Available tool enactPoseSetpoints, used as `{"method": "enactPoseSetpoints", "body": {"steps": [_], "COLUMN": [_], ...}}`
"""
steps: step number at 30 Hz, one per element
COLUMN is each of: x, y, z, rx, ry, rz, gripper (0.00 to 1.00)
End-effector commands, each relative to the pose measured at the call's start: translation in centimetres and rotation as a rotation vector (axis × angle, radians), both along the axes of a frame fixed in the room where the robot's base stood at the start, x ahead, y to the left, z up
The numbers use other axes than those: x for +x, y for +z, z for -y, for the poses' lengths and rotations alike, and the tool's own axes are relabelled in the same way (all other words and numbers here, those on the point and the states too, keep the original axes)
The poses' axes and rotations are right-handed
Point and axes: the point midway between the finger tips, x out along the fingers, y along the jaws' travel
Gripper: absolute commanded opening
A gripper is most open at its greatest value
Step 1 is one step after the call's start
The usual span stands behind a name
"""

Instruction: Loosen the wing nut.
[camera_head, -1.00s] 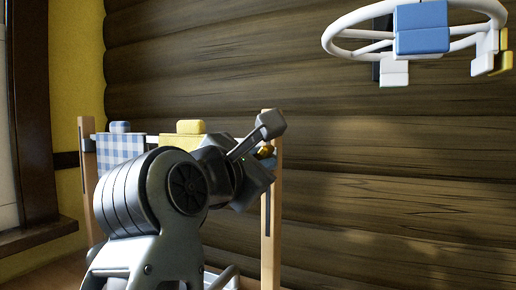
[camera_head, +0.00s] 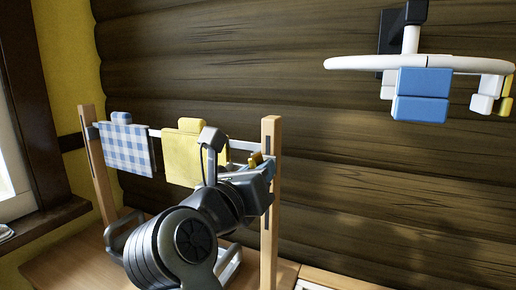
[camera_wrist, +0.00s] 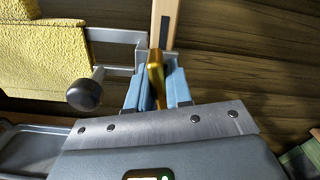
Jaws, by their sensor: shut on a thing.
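The brass-coloured wing nut (camera_wrist: 156,80) sits at the wooden post (camera_wrist: 164,22) on the right end of the drying rack, by the grey rail. In the wrist view my gripper (camera_wrist: 157,92) has its two blue fingers on either side of the wing nut, shut on it. The wing nut's lower part is hidden between the fingers. In the head view the wing nut (camera_head: 256,160) shows as a small gold spot beside the right post, and my gripper (camera_head: 261,168) reaches it from the front left. My wrist hides part of the rail there.
A yellow cloth (camera_head: 182,158) and a blue checked cloth (camera_head: 127,147) hang on the rail to the left. A dark round knob (camera_wrist: 85,94) is close left of my fingers. A white ring hanger (camera_head: 350,63) is on the log wall, upper right.

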Motion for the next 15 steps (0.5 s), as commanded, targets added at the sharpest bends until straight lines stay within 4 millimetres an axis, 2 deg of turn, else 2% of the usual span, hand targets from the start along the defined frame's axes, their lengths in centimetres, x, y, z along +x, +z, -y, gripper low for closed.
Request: {"method": "enactPoseSetpoints", "body": {"steps": [1,15], "x": [-0.01,-0.01], "y": [0.86,0.41], "z": [-0.02,-0.06], "rx": [-0.04,-0.303], "ry": [0.001,0.002], "rz": [-0.013,-0.108], "gripper": [0.0,0.0]}}
